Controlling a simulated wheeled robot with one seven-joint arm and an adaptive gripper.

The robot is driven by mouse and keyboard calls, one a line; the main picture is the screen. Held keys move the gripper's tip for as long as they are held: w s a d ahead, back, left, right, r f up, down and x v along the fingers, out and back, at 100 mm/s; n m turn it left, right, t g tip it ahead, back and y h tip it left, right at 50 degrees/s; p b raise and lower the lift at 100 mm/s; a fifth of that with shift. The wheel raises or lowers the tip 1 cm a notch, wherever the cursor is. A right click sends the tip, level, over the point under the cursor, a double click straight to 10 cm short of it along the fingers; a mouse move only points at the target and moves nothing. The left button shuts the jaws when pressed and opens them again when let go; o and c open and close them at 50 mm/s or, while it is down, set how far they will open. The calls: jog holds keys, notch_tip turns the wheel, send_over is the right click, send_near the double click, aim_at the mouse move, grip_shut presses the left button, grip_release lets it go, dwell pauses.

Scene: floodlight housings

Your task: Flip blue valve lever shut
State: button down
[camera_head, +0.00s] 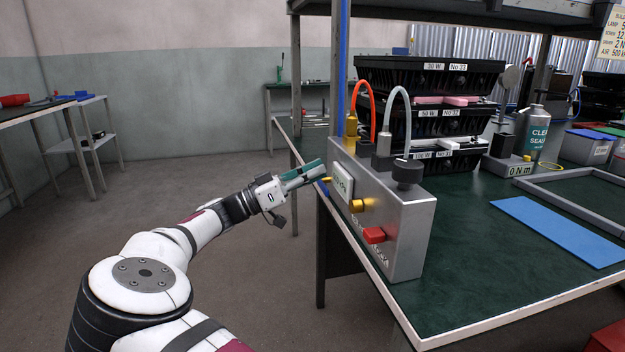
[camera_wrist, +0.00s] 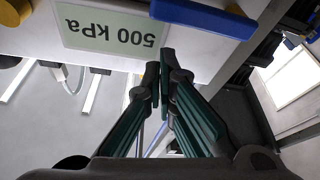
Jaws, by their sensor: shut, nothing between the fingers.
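The blue valve lever (camera_wrist: 205,17) shows in the wrist view as a long bar along the top, beside the upside-down 500 kPa display (camera_wrist: 108,28). In the head view a small part of the blue lever (camera_head: 323,188) shows at the left end of the grey metal box (camera_head: 400,232), near a yellow fitting (camera_head: 326,180). My gripper (camera_head: 320,168) is shut and empty, with its fingertips close to that end of the box. In the wrist view the fingertips (camera_wrist: 161,75) are together just below the lever and look apart from it. I cannot tell the exact gap.
The box stands at the near left edge of the green bench (camera_head: 475,285). Black housings (camera_head: 430,75) are stacked behind.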

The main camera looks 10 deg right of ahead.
jog(key=r+p+v, duration=0.1)
jog(key=p+v, duration=0.1)
jog(key=v, duration=0.7)
jog(key=shift+w+a+r+p, duration=0.2)
jog(key=shift+w+a+p, duration=0.15)
jog(key=shift+a, duration=0.15)
